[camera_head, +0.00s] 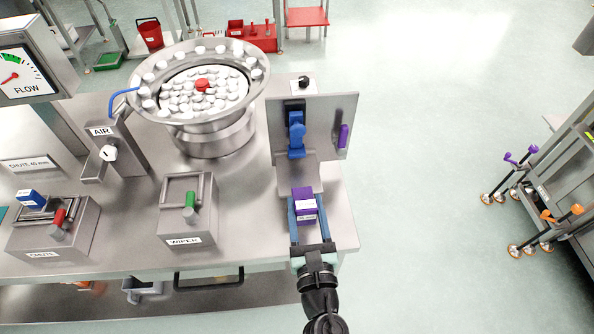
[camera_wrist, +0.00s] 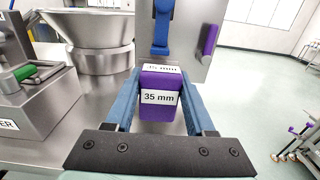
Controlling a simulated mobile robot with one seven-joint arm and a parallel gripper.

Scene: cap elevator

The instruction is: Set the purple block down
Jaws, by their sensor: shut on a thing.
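The purple block (camera_head: 305,204) has white labels, and its front label reads "35 mm" in the wrist view (camera_wrist: 159,108). My gripper (camera_head: 306,212) is shut on the purple block, with one blue finger on each side of it. In the wrist view, my gripper (camera_wrist: 160,97) holds the block upright between its fingers. The block is at the front right of the steel bench (camera_head: 250,225), in front of an upright metal plate (camera_head: 322,120). I cannot tell whether its underside touches the surface below.
A blue clamp (camera_head: 296,134) and a purple handle (camera_head: 343,136) are on the plate. The wiper box (camera_head: 187,225) with a green handle stands left of my gripper. A bowl of white caps (camera_head: 170,110) with one red cap stands behind. Bench space between them is clear.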

